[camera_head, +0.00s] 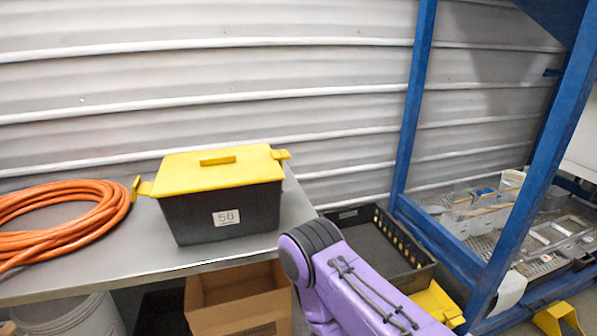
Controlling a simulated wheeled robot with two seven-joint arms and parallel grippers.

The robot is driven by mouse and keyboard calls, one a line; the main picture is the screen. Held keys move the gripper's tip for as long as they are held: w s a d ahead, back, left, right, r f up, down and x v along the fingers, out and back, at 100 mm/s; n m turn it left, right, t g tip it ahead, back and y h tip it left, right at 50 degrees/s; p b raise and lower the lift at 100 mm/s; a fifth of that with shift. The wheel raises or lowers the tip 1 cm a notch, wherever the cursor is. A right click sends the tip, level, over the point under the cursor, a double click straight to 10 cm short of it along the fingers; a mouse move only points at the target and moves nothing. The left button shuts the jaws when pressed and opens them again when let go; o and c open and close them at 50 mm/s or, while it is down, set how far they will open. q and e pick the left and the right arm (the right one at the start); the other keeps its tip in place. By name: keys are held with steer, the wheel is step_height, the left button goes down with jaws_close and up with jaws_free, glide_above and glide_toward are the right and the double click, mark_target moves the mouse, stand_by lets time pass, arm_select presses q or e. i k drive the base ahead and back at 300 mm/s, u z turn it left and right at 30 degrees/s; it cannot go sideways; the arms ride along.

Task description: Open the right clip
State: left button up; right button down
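A dark grey box (227,215) with a yellow lid (217,168) stands upright on the grey table, its lid on. A label reading 58 is on its front. The right yellow clip (281,155) juts outward from the lid's right edge. The left yellow clip (142,187) sticks out at the left edge. I cannot tell for sure whether either clip is latched. A purple link of my arm comes up from the lower right, in front of the table's right end. Neither of my grippers is in view.
A coiled orange hose (62,217) lies on the table (150,247) left of the box. Below are a cardboard box (238,300) and a white bucket (68,318). A black crate (375,240) and a blue frame (412,110) stand right. A corrugated wall closes the back.

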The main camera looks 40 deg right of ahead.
mark_target(280, 155)
steer(key=z, duration=2.4)
steer(key=i, duration=1.45)
steer(key=u, duration=1.7)
steer(key=k, duration=0.85)
steer(key=z, duration=0.1)
steer(key=i, duration=0.2)
